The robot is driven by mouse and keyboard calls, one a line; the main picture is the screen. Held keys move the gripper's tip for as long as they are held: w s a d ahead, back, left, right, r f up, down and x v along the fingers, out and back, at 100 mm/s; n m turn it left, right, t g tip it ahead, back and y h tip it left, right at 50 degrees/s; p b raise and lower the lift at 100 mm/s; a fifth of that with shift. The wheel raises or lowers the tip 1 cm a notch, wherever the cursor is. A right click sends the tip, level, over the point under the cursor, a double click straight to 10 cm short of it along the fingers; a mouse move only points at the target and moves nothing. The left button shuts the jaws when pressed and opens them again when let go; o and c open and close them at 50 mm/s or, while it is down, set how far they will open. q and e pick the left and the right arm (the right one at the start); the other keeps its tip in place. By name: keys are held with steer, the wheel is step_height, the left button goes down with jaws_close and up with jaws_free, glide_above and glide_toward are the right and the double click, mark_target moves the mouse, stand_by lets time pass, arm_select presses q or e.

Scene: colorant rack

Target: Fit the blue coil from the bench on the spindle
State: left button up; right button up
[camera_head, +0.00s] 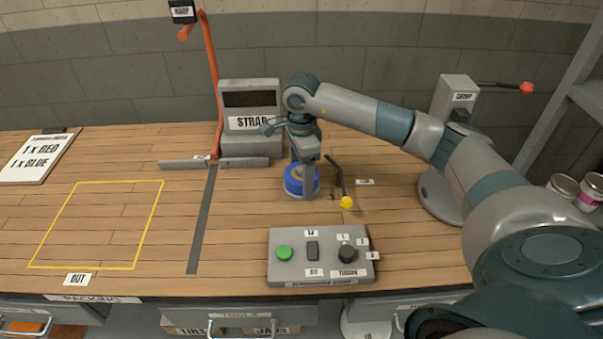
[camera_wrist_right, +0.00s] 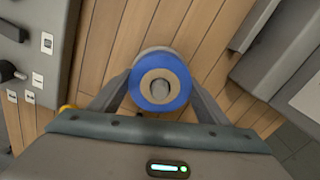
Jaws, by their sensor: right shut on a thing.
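The blue coil (camera_head: 293,187) has a tan core. My right gripper (camera_head: 303,190) is shut on it, reaching down from above, in front of the STRAP machine. In the right wrist view the coil (camera_wrist_right: 161,106) sits flat between the two fingers. A grey round pin, apparently the spindle (camera_wrist_right: 159,88), shows in the middle of its core. I cannot tell how far down the coil sits around it; the lower part is hidden. My left gripper is not in view.
A lever with a yellow knob (camera_head: 346,202) stands just right of the coil. A control box (camera_head: 320,276) with a green button is in front. The STRAP machine (camera_head: 250,145) and an orange post (camera_head: 213,80) are behind. The yellow-outlined area (camera_head: 97,225) at left is empty.

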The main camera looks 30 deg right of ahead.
steer(key=o, duration=1.2)
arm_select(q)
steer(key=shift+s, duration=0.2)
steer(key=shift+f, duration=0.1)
arm_select(e)
steer(key=shift+r, duration=0.15)
steer(key=shift+r, duration=0.25)
step_height(320, 180, up, 8)
steer(key=shift+r+b, duration=0.1)
steer(key=shift+b, duration=1.1)
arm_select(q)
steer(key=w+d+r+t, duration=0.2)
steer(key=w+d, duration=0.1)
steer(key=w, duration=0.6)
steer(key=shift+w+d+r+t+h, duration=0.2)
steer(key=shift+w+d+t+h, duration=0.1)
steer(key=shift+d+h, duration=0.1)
arm_select(e)
steer(key=shift+r, duration=4.25)
